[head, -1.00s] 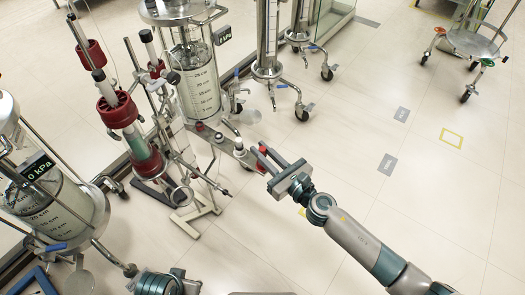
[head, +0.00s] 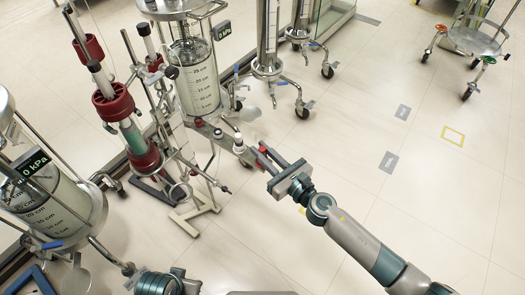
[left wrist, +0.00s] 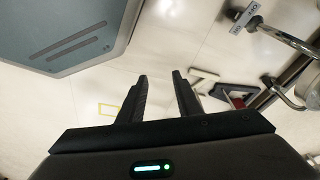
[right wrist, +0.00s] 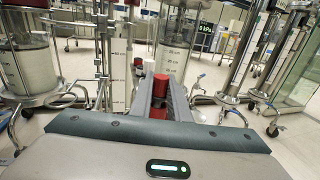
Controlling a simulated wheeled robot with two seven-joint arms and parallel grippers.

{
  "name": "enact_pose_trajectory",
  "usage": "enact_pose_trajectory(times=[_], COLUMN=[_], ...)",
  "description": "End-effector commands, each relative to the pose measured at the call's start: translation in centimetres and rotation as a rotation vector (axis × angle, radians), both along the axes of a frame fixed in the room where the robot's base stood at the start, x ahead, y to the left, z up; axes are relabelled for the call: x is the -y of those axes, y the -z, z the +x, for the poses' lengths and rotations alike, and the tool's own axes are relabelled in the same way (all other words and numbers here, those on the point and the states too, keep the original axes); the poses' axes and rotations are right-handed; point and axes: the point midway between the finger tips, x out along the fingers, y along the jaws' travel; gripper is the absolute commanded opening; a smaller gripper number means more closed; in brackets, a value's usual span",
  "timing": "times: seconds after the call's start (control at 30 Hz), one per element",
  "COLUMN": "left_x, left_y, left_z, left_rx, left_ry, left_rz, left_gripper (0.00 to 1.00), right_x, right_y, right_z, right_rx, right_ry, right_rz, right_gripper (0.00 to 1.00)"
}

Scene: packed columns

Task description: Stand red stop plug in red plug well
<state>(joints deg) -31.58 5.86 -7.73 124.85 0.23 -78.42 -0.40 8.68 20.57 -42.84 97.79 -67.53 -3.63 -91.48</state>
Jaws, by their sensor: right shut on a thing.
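The red stop plug (head: 262,150) is in the jaws of my right gripper (head: 262,157), just right of the steel ledge's end. In the right wrist view the red plug (right wrist: 161,82) shows upright between the two fingers, and a darker red part (right wrist: 158,112) lies nearer the palm. The right fingers are shut on it. The red plug well cannot be made out for certain; a small red spot (head: 198,123) shows on the ledge (head: 212,131). My left gripper (left wrist: 160,78) is open and empty over bare floor in the left wrist view.
A white-topped fitting (head: 238,139) stands on the ledge close to my right fingers. Glass columns on wheeled steel frames (head: 198,85) crowd the left and back. A red-collared column (head: 113,104) stands left. A wheeled cart (head: 470,40) is far right.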

Motion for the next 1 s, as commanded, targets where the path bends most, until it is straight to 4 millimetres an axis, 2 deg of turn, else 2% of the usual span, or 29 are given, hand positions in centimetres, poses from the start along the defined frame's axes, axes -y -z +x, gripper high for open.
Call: enact_pose_trajectory(times=[0.1, 0.13, 0.2, 0.67, 0.87, 1.0], left_x=[0.0, 0.0, 0.0, 0.2, 1.0, 1.9], left_y=[0.3, 0.2, 0.2, -0.3, -2.1, -4.3], left_z=[0.0, 0.0, 0.0, 0.1, 0.4, 0.9], left_rx=[0.0, 0.0, 0.0, 0.012, 0.053, 0.105], left_ry=[0.0, 0.0, 0.0, 0.002, 0.011, 0.019], left_rz=[0.0, 0.0, 0.0, -0.006, -0.028, -0.054], left_gripper=[0.31, 0.31, 0.31, 0.31, 0.31, 0.31], right_x=[0.0, 0.0, 0.0, 0.0, 0.0, 0.0], right_y=[0.3, 0.2, 0.2, 0.2, 0.2, 0.2], right_z=[0.0, 0.0, 0.0, 0.0, 0.0, 0.0], right_rx=[0.0, 0.0, 0.0, 0.0, 0.0, 0.0], right_ry=[0.0, 0.0, 0.0, 0.0, 0.0, 0.0], right_rz=[0.0, 0.0, 0.0, 0.0, 0.0, 0.0], right_gripper=[0.0, 0.23, 0.38, 0.38, 0.38, 0.38])
